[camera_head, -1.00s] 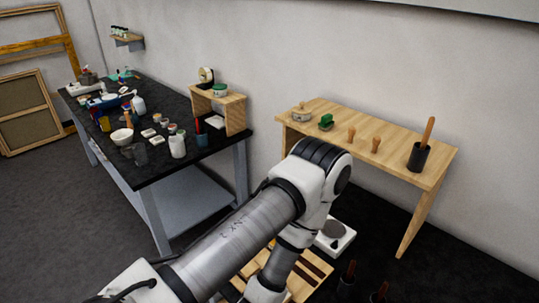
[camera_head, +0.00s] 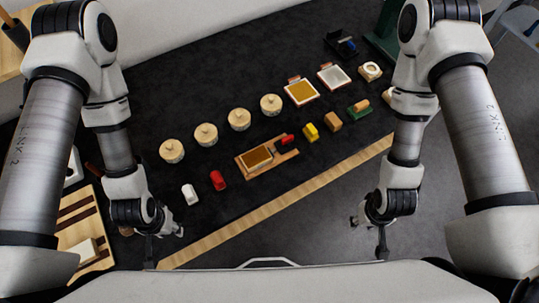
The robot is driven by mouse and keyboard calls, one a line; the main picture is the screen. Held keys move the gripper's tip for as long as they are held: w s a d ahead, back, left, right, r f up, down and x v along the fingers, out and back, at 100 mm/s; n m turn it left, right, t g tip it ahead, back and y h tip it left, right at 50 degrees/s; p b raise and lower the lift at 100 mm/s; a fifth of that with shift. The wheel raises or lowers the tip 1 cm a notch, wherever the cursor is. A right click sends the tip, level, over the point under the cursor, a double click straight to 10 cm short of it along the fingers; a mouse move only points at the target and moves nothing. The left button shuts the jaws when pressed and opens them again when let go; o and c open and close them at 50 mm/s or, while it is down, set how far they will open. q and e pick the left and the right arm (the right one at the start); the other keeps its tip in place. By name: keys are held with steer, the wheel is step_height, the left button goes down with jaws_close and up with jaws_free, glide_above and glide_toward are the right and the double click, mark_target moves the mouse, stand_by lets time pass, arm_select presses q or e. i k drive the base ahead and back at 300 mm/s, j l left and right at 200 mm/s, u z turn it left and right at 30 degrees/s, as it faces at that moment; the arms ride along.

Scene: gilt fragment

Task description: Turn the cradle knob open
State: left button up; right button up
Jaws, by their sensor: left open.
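A wooden cradle (camera_head: 252,174) lies on the dark bench in the middle of the head view. A brown-gold panel (camera_head: 257,156) sits in its frame. A red piece (camera_head: 286,140), which looks like the cradle's knob, is at its right end; its turn position is too small to tell. My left gripper (camera_head: 165,241) is open and empty at the bench's front edge, well left of and nearer than the cradle. My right gripper (camera_head: 368,236) hangs beyond the front edge, right of the cradle and apart from it. Its fingers are too small to read.
Several round lidded pots (camera_head: 205,134) stand in a row behind the cradle. A white piece (camera_head: 190,194) and a red one (camera_head: 218,181) lie left of it, a yellow block (camera_head: 311,132) right. Framed panels (camera_head: 300,91) lie behind right. A pale wooden strip (camera_head: 280,204) edges the bench.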

mark_target(286, 140)
steer(key=k+l+z, duration=0.1)
steer(key=l+z, duration=0.65)
steer(key=l, duration=0.2)
steer(key=k+l, duration=0.05)
